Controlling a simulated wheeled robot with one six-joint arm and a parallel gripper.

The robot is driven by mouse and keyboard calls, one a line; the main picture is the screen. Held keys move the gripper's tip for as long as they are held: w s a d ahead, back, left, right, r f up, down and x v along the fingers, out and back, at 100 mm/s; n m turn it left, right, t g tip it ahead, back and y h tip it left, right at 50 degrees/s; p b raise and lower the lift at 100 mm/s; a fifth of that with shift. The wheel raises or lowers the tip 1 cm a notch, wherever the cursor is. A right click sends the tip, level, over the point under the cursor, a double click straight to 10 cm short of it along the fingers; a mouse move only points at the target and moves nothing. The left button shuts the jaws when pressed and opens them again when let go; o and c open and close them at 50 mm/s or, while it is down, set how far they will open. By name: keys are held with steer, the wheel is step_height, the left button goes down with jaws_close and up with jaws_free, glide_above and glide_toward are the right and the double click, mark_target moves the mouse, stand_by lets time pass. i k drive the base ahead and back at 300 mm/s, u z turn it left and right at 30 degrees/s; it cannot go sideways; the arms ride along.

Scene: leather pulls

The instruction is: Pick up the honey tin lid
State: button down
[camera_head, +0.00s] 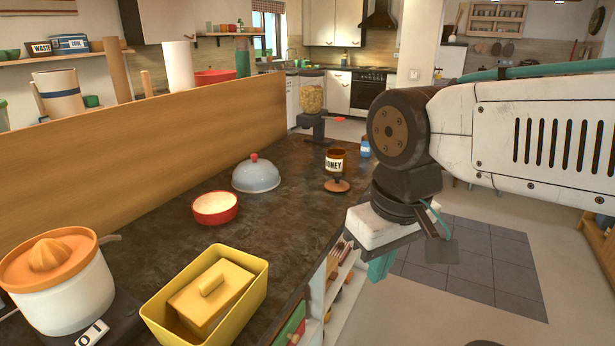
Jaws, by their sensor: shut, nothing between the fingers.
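The honey tin (336,159), brown with a white HONEY label, stands near the right edge of the dark counter. A small brown disc with a dark knob, which looks like the honey tin lid (336,186), lies on the counter just in front of the tin. My gripper (381,266) hangs at the end of my arm to the right and nearer the camera, beyond the counter's edge and apart from the lid. It is shut and empty. Its fingers are partly hidden by my wrist.
A blue bottle (365,148) stands right of the tin, and a cereal dispenser (312,110) behind it. A grey dome (256,174), red bowl (215,207), yellow box (212,295) and juicer (60,280) stand left and nearer. Counter around the lid's left is clear.

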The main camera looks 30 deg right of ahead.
mark_target(337, 186)
steer(key=u, duration=0.05)
steer(key=k, duration=0.45)
steer(key=z, duration=1.35)
steer(key=i, duration=1.25)
steer(key=u, duration=0.45)
steer(key=i, duration=0.5)
steer(key=u, duration=0.5)
